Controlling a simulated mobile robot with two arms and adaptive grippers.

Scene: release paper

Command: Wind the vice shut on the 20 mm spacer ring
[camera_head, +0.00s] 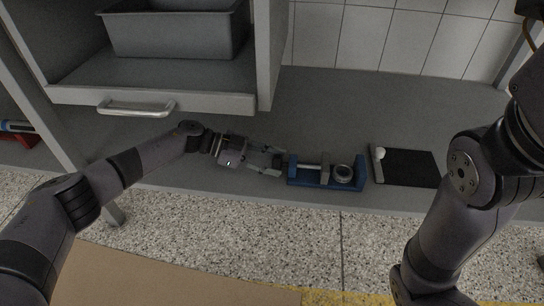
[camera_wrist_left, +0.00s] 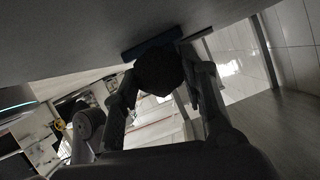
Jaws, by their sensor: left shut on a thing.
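The blue vice (camera_head: 326,184) sits on the grey worktop near its front edge, with a grey jaw and screw inside its frame. The grey spacer ring (camera_head: 343,173) is in the vice at the right of the moving jaw; I cannot tell whether the jaw touches it. My left gripper (camera_head: 281,163) is at the vice's left end, its fingers closed around the dark round knob (camera_wrist_left: 160,71). In the left wrist view the knob sits between the fingers, and a blue strip of the vice (camera_wrist_left: 151,45) shows behind it. My right gripper is out of view; only the right arm shows.
A dark flat panel (camera_head: 412,168) with a grey edge and a white ball (camera_head: 380,153) lies right of the vice. A grey cabinet with a handle (camera_head: 136,113) and a grey bin (camera_head: 178,34) stand at upper left. The worktop behind the vice is clear.

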